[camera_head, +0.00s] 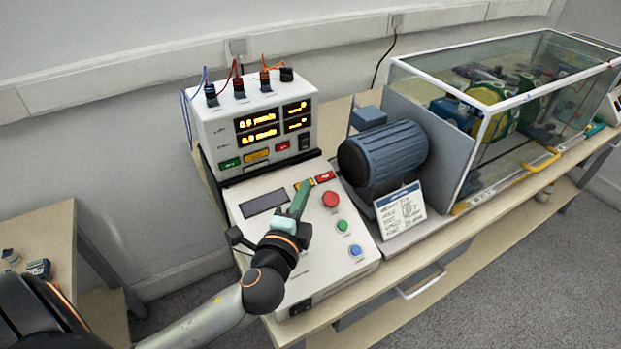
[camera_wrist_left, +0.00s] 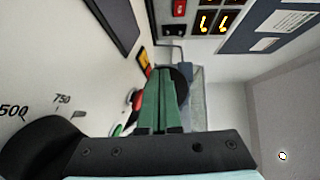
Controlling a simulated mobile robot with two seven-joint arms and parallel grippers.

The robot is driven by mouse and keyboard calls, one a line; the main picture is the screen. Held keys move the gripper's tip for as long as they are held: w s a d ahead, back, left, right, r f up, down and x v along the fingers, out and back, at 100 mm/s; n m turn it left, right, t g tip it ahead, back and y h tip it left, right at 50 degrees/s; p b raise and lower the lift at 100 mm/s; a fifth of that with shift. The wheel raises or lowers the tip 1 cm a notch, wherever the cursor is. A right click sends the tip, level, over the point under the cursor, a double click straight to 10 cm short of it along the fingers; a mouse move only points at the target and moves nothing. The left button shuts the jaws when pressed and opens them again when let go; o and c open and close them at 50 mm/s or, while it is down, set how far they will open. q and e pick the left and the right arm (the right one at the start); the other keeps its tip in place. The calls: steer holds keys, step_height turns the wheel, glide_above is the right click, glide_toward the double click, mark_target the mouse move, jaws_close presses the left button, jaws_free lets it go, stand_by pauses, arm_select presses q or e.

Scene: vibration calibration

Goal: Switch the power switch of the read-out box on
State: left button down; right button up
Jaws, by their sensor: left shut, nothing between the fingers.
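The read-out box (camera_head: 221,133) is white and stands at the back of the bench. Its displays (camera_head: 259,127) glow with yellow digits, which also show in the left wrist view (camera_wrist_left: 206,20). A black rocker switch (camera_head: 304,141) sits low at the right of its front; a dark switch-like part shows in the left wrist view (camera_wrist_left: 175,31). I cannot read its position. My left gripper (camera_head: 303,188) has green fingers, shut and empty, over the control box in front of the read-out box. The fingertips (camera_wrist_left: 166,72) are apart from the switch. My right gripper is not in view.
The sloped control box (camera_head: 345,267) has red, green and blue buttons and a black knob (camera_wrist_left: 45,145). A blue-grey motor (camera_head: 385,158) and a sign (camera_head: 400,212) stand to its right. A clear guard case (camera_head: 440,136) fills the bench's right side. Leads rise from the read-out box.

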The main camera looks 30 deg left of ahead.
arm_select(q)
steer(key=shift+v, duration=1.45)
steer(key=shift+f, duration=0.15)
